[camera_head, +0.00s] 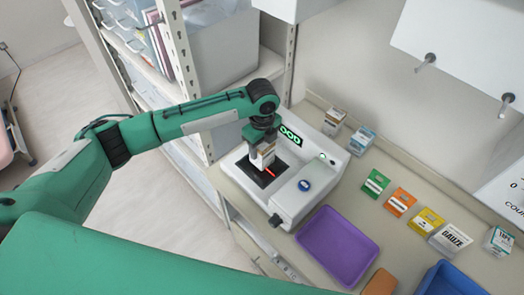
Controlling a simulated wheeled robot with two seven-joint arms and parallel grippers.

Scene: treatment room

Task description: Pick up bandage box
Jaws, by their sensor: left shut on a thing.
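My left gripper (261,147) reaches in from the left and points down over a white device with a green display (308,178). It is shut on a small pale box with a tan part (264,158), just above or on the device's black pad (250,173); I cannot tell if they touch. The box's label is too small to read, so I cannot confirm it is the bandage box. A red line shows on the pad beside the box. My right gripper is not in view.
On the counter are a green box (375,183), an orange box (399,202), a yellow box (426,221), a gauze box (450,240) and several other small boxes. A purple tray (338,246) is empty. A blue bin (450,280) stands at lower right. Shelving is behind my left arm.

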